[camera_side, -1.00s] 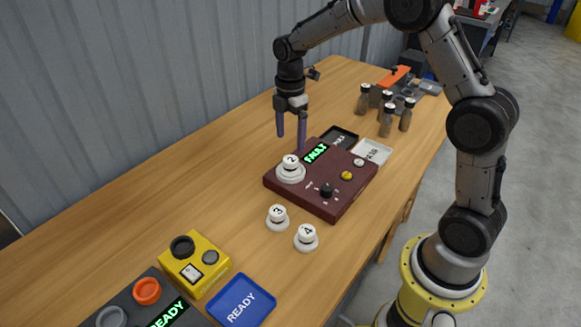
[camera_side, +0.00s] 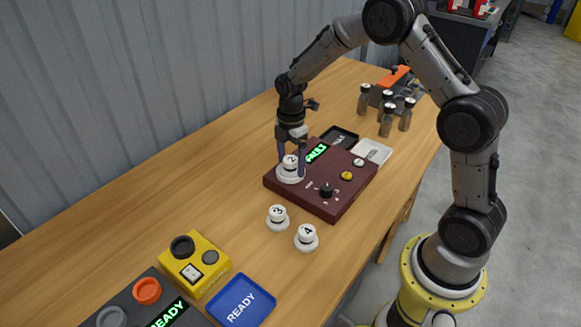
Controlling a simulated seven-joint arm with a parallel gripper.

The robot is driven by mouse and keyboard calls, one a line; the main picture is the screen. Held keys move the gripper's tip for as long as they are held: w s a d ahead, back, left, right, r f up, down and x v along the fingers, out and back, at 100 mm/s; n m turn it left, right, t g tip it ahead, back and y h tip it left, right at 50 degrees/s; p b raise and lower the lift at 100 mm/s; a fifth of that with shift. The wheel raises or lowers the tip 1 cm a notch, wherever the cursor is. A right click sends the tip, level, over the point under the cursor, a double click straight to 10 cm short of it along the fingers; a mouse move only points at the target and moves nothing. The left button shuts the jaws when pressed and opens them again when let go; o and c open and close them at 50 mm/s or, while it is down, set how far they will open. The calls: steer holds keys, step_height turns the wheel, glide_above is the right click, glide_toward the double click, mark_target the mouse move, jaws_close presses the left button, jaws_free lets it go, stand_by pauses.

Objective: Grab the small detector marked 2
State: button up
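The small white detector marked 2 (camera_side: 290,163) sits upright on a round white base on the dark red panel (camera_side: 317,208), at its left corner. The panel's green display reads FAULT. My gripper (camera_side: 291,170) points down over the detector, its two fingers apart, one on each side of the detector. A gap or contact between fingers and detector is too small to tell. The detectors marked 3 (camera_side: 277,213) and 4 (camera_side: 306,234) stand on the table in front of the panel.
A black tray (camera_side: 340,136) and a white tray (camera_side: 385,156) lie behind the panel. Several brown bottles (camera_side: 386,122) stand farther back. A yellow box (camera_side: 215,277) and a blue READY tray (camera_side: 241,302) are at the front. The table left of the panel is clear.

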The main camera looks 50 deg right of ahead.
jaws_close()
steer(key=shift+r, duration=0.1)
